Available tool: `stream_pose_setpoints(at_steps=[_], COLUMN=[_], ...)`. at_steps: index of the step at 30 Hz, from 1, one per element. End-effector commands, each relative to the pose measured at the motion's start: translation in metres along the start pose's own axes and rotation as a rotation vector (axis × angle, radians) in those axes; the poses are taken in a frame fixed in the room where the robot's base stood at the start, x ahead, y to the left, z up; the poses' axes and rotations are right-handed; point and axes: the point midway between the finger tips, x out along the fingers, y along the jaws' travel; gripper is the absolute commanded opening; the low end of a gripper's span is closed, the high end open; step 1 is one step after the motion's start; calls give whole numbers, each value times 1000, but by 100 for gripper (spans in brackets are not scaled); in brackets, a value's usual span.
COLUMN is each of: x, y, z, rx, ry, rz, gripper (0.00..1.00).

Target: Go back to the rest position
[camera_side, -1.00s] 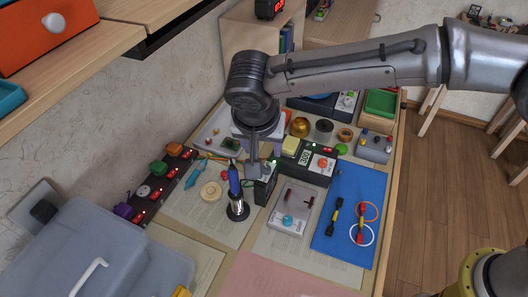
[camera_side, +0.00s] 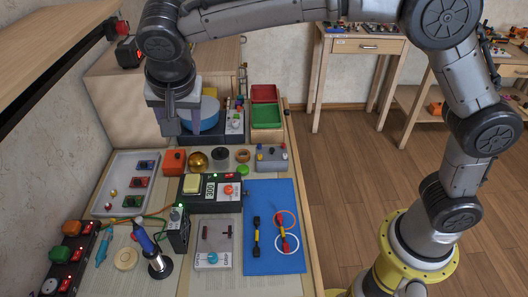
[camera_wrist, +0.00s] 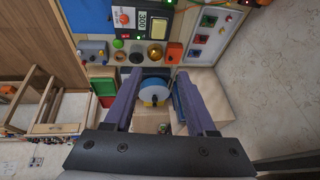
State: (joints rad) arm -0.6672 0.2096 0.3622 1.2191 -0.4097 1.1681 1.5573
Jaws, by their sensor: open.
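My gripper (camera_side: 180,122) hangs above the far left part of the workbench, raised clear of the things below it. In the wrist view my gripper (camera_wrist: 158,76) has its two purple-grey fingers spread apart with nothing held between them. Behind and below the fingers is a round blue-and-white thing (camera_wrist: 150,92); it also shows in the side view (camera_side: 207,112), partly hidden by the gripper. My arm reaches over from its base on the right.
A black device with a display (camera_side: 208,190), a grey tray (camera_side: 115,202), a soldering-iron-like tool (camera_side: 147,243) and a green bin (camera_side: 266,116) stand around. Open floor lies right of the bench.

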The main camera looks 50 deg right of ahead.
Motion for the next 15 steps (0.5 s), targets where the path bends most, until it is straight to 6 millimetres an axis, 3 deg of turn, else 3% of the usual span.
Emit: stream_pose_setpoints(at_steps=[1, 3, 6, 11, 15], x=[-17, -36, -59, -88, -100], y=[23, 57, 111, 198, 269], z=[-30, -60, -88, -102, -85], rx=[63, 110, 137, 109, 27], ry=[5, 5, 6, 13, 28], rz=[-14, -29, -47, -83, -114], gripper=[56, 56, 56, 56, 56])
